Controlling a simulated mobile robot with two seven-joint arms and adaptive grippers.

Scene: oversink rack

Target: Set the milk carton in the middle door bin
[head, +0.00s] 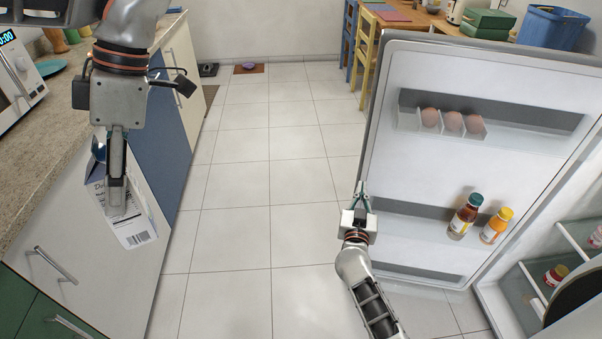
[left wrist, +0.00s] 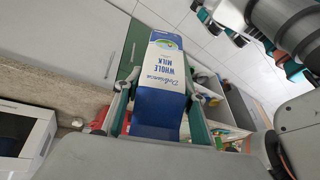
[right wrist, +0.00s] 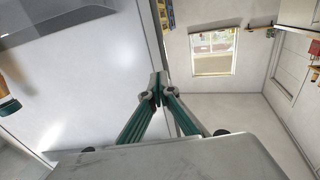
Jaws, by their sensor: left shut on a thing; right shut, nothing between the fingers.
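The milk carton (head: 128,215) is white and blue. My left gripper (head: 117,205) is shut on it and holds it in the air in front of the left cabinets. The left wrist view shows the carton (left wrist: 163,85) between the fingers, its "Whole Milk" label upside down in that picture. The fridge door (head: 375,130) stands open on the right. Its middle door bin (head: 405,228) holds two bottles toward its right end; its left part is bare. My right gripper (head: 361,190) is shut and empty at the door's left edge; the right wrist view shows its fingertips (right wrist: 158,90) together there.
The upper door bin (head: 408,120) holds eggs. A dark-red bottle (head: 465,215) and an orange bottle (head: 496,226) stand in the middle bin. A counter (head: 60,130) with a microwave (head: 22,78) is at left. The tiled floor (head: 275,190) between is clear. A table with chairs stands behind the door.

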